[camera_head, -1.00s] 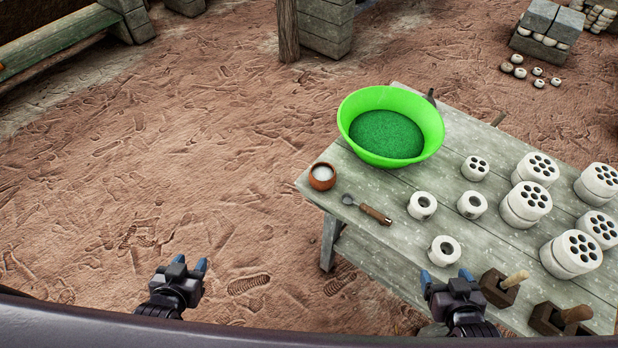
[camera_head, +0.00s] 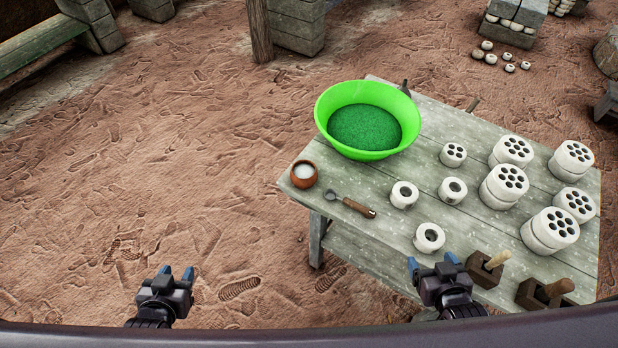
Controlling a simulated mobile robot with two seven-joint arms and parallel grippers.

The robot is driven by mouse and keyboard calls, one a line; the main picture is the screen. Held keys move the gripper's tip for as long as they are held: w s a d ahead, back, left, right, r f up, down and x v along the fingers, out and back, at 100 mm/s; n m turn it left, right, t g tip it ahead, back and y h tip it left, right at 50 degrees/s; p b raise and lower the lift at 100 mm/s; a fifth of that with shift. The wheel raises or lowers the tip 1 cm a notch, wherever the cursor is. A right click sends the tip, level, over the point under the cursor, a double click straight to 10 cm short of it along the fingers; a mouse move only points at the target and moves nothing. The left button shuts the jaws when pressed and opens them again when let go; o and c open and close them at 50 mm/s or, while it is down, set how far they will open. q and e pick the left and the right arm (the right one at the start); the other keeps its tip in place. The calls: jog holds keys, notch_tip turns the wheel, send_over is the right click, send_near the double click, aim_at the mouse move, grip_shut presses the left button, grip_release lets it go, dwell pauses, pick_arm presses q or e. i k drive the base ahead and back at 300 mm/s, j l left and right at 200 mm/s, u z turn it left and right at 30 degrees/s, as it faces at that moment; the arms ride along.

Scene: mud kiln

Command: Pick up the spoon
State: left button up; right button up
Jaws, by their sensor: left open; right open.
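The spoon (camera_head: 352,205) lies on the wooden table (camera_head: 465,133), near its left front edge. It has a dark metal bowl at the left and a brown wooden handle at the right. My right gripper (camera_head: 431,262) is open and empty, in front of the spoon and to its right, over the table's near side. My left gripper (camera_head: 177,274) is open and empty, over the bare ground to the left of the table. Nothing covers the spoon.
A small brown bowl with white content (camera_head: 304,174) stands left of the spoon. A big green basin (camera_head: 368,120) stands behind it. White rings (camera_head: 403,194) and several white perforated cylinders (camera_head: 512,150) stand to the right. Wooden-handled tools (camera_head: 488,268) lie at the near edge.

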aim_at(330, 194)
jog(key=j+z, duration=0.1)
jog(key=z, duration=0.65)
jog(key=j+z, duration=0.7)
jog(key=k+j+z, duration=0.1)
jog(key=j, duration=0.2)
jog(key=k+j+z, duration=0.1)
jog(key=j, duration=0.2)
jog(key=k+j+z, duration=0.1)
jog(key=j, duration=0.2)
jog(key=k+j, duration=0.1)
jog(key=j, duration=0.25)
jog(key=k+j, duration=0.15)
jog(key=j, duration=0.25)
jog(key=k+j, duration=0.1)
jog(key=j, duration=0.25)
jog(key=z, duration=0.05)
